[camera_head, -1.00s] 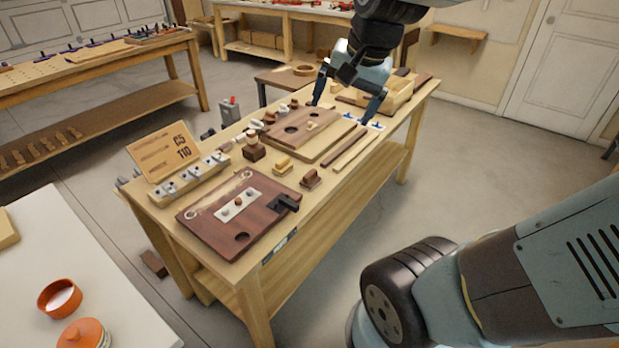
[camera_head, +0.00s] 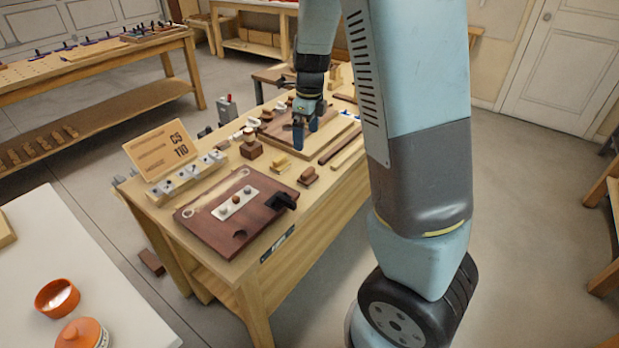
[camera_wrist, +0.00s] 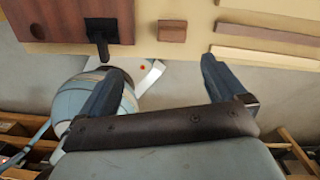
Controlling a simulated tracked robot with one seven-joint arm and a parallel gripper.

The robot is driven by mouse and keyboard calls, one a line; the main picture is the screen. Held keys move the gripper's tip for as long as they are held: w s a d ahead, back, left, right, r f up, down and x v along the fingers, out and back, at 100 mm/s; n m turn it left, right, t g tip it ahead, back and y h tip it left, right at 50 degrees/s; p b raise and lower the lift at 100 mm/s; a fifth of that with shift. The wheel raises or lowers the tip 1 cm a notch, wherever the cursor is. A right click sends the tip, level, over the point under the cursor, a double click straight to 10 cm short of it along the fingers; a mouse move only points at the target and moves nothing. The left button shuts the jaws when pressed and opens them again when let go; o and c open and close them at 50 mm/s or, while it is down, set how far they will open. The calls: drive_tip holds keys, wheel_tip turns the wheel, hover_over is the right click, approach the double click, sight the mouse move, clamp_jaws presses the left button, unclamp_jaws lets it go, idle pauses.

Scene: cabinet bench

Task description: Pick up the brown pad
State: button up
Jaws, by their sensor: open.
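The small brown pad (camera_head: 308,176) lies on the bench near its front edge, between the dark board and the wood strips. In the wrist view the brown pad (camera_wrist: 172,31) shows near the top, beyond the space between the fingertips and apart from them.
A dark board (camera_head: 225,230) with a black handle (camera_head: 281,202) lies left of the pad. A small yellow block (camera_head: 281,164) sits close behind it. Long wood strips (camera_head: 342,146) lie to its right. Bare bench top lies in front of the pad.

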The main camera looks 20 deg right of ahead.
sight(308, 170)
drive_tip(key=f+m, duration=0.1)
drive_tip(key=f, duration=0.2)
drive_tip(key=w+f+m, duration=0.1)
drive_tip(key=f, duration=0.3)
drive_tip(key=w+f, duration=0.1)
drive_tip(key=f, duration=0.3)
drive_tip(key=shift+f+m+h, duration=0.25)
drive_tip(key=shift+m+h, duration=0.15)
drive_tip(key=f, duration=0.2)
drive_tip(key=d+f, duration=0.1)
drive_tip(key=f, duration=0.1)
drive_tip(key=shift+f, duration=0.55)
drive_tip(key=shift+c, duration=0.5)
drive_tip(key=c, duration=1)
